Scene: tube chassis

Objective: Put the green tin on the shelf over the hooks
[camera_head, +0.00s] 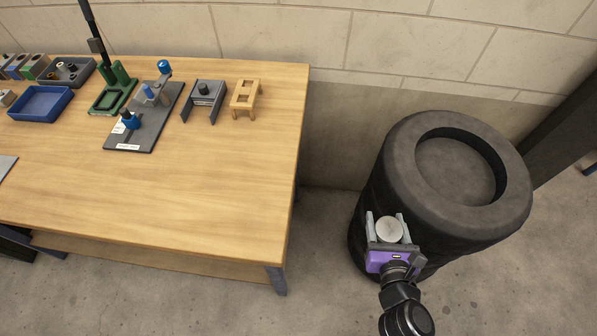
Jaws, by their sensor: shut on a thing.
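My gripper (386,228) is at the lower right, in front of the black tyre stack. It is shut on a round tin (389,231) with a pale grey top, held between its two grey fingers. I see the tin from above, and its side is hidden, so no green shows on it. No shelf and no hooks are in view.
A wooden workbench (215,170) on the left holds a blue tray (40,103), a grey fixture plate and small stands. Bare floor lies between bench and tyres.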

